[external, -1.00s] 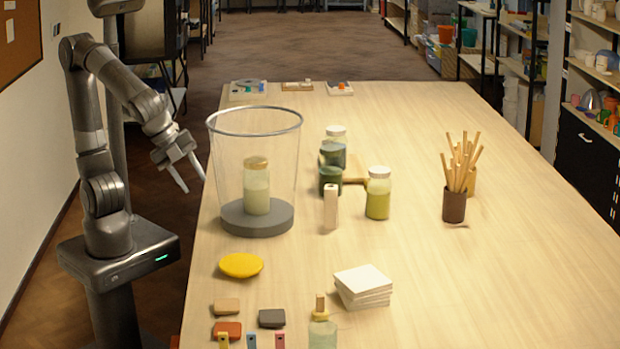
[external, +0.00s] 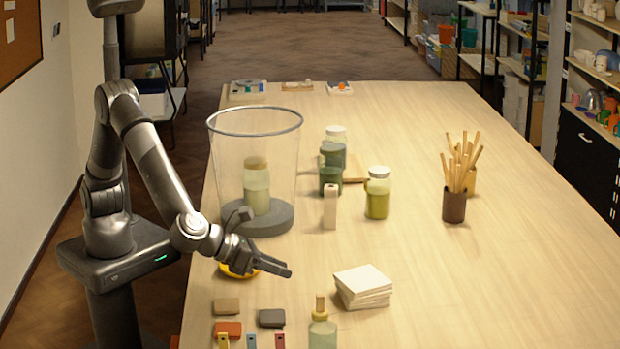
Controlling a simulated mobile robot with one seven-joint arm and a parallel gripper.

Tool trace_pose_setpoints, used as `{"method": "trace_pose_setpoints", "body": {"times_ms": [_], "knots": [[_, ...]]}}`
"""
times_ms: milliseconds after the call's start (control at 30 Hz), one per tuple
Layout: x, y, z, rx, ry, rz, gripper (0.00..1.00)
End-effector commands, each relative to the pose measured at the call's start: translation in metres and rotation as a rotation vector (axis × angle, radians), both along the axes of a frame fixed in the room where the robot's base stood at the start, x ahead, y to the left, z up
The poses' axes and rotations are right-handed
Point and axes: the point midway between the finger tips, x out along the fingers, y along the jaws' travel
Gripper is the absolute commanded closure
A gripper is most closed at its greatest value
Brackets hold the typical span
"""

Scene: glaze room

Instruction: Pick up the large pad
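The yellow round pad (external: 233,273) lies on the near left of the table and is the largest pad-like thing I see. My gripper (external: 280,268) is over it and hides most of it; only part of its yellow edge shows. The fingers point right, past the pad, and overlap in this view, so I cannot tell how far apart they are. Whether they touch the pad is also unclear.
A wire-rimmed clear bin (external: 254,120) on a grey base, with a jar inside, stands just behind my gripper. A white tile stack (external: 363,285) is to the right. Jars (external: 378,195) and a cup of sticks (external: 454,205) stand farther back. The table's right side is clear.

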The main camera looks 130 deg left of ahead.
Motion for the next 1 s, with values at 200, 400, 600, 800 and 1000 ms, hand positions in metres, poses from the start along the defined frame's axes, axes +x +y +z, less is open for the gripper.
{"method": "trace_pose_setpoints", "body": {"times_ms": [200,400,600,800,1000], "knots": [[0.034,-0.022,-0.03,0.157,0.068,-0.126,0.62],[0.045,-0.02,-0.038,0.188,0.079,-0.148,0.62],[0.064,0.0,-0.05,0.185,0.079,-0.146,0.62],[0.077,0.013,-0.056,0.184,0.078,-0.148,0.62],[0.086,0.032,-0.066,0.184,0.079,-0.145,0.62]]}}
